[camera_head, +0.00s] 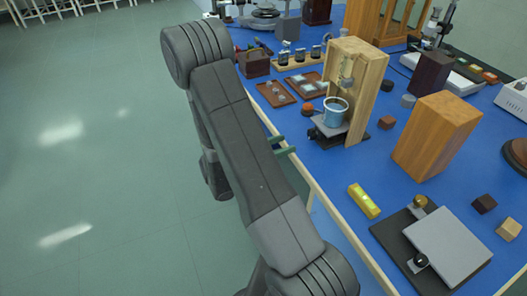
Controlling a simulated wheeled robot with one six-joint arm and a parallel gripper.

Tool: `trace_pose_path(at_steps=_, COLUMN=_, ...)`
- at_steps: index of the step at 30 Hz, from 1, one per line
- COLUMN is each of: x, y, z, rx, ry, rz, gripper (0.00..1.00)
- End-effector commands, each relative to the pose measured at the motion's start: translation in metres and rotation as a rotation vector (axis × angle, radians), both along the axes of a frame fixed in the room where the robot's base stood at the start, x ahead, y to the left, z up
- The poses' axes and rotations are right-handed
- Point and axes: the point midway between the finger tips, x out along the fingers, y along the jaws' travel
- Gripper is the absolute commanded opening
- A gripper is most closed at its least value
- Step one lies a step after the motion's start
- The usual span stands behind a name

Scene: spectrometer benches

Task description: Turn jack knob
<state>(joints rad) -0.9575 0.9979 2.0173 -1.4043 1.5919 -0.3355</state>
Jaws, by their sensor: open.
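A lab jack with a light grey top plate (449,245) stands on a dark base at the lower right of the blue bench. A black knob (421,261) sits at its near left corner and a brass knob (420,202) at its far left side. Two green fingertips of my gripper (282,146) poke out from behind my arm at the bench's left edge. They are apart with nothing visible between them, well away from the grey jack. The rest of my gripper is hidden by my arm.
A wooden frame (368,85) stands over a blue-banded beaker (335,111) on a small dark stand. A yellow level (363,201) lies just left of the jack. A wooden block (437,135) stands behind it. Small cubes (484,204) lie to its right. Open floor lies left.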

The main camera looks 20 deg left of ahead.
Motion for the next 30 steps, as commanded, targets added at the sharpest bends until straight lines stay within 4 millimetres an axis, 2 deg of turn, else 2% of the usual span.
trace_pose_path(at_steps=6, x=-0.025, y=0.025, z=0.000, rx=-0.001, ry=0.001, rz=0.004, gripper=0.54)
trace_pose_path(at_steps=12, x=-0.039, y=0.039, z=0.000, rx=0.000, ry=0.000, rz=0.002, gripper=0.54)
trace_pose_path(at_steps=30, x=-0.043, y=0.042, z=0.000, rx=-0.001, ry=0.001, rz=-0.001, gripper=0.54)
